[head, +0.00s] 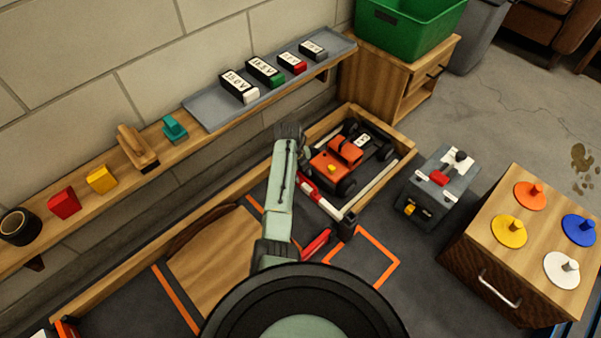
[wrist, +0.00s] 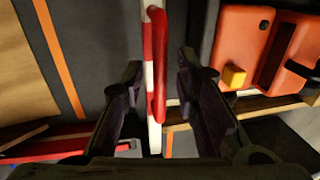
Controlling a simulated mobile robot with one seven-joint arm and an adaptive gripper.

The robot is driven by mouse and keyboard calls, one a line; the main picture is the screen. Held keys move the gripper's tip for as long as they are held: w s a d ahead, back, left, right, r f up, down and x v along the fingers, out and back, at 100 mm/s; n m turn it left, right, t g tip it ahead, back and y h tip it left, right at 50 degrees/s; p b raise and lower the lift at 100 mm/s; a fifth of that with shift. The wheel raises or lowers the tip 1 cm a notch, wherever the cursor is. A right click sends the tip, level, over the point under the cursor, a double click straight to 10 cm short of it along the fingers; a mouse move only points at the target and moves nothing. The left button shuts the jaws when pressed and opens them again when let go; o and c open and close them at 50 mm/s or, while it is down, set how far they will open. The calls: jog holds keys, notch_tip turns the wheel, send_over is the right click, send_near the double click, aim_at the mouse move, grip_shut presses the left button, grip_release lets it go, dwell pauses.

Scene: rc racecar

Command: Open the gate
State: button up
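The gate is a red-and-white striped bar (head: 327,202) at the near side of the wooden-walled bay that holds the orange car (head: 335,160). In the wrist view the bar (wrist: 148,62) runs vertically, with a red handle (wrist: 159,65) along its right side. My gripper (wrist: 159,78) is open. Its two dark fingers stand on either side of the bar and handle, with gaps visible on both sides. Whether the fingertips reach the handle's depth is unclear. In the head view my arm hides part of the bar, and the fingers cannot be made out.
A white rail (head: 372,190) borders the bay on the right. A grey box with a red part (head: 438,190) stands beyond it. A wooden cabinet with coloured discs (head: 530,245) is at the right. A wooden ramp (head: 215,260) lies left of my arm. A shelf (head: 100,185) lines the wall.

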grip_shut()
dwell(0.6)
